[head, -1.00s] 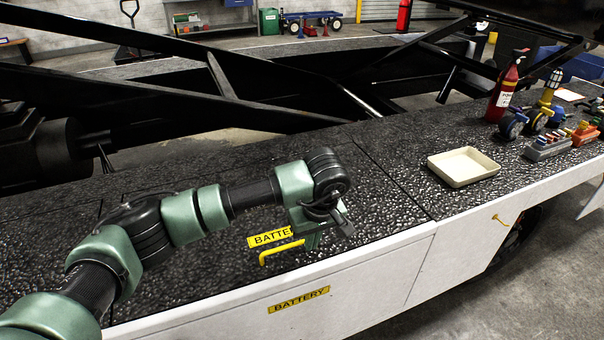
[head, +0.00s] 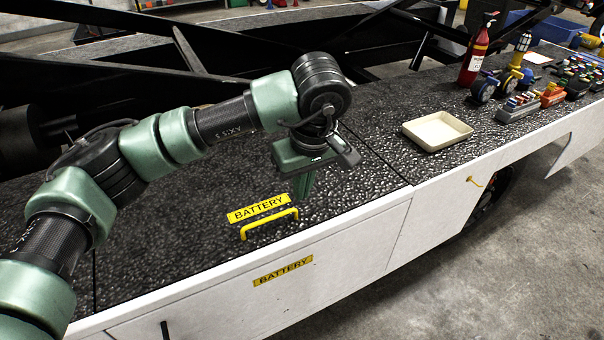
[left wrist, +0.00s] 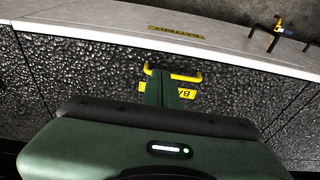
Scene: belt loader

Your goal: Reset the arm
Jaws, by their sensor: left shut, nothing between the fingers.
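My left arm comes in from the left in the head view. Its green and black gripper (head: 303,190) points down above the black textured deck and is shut and empty. The yellow handle (head: 270,223) and a yellow BATTERY label (head: 258,208) are on the deck just left of and in front of the fingers. In the left wrist view the shut fingers (left wrist: 165,92) show with the yellow handle (left wrist: 174,74) beyond them, and the upside-down label (left wrist: 186,93) is partly hidden behind them. My right gripper is not in view.
A cream tray (head: 437,131) lies on the deck to the right. Behind it stand a red fire extinguisher (head: 477,53) and several control blocks (head: 519,105). Black frame bars (head: 190,50) run along the back. The deck between gripper and tray is clear.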

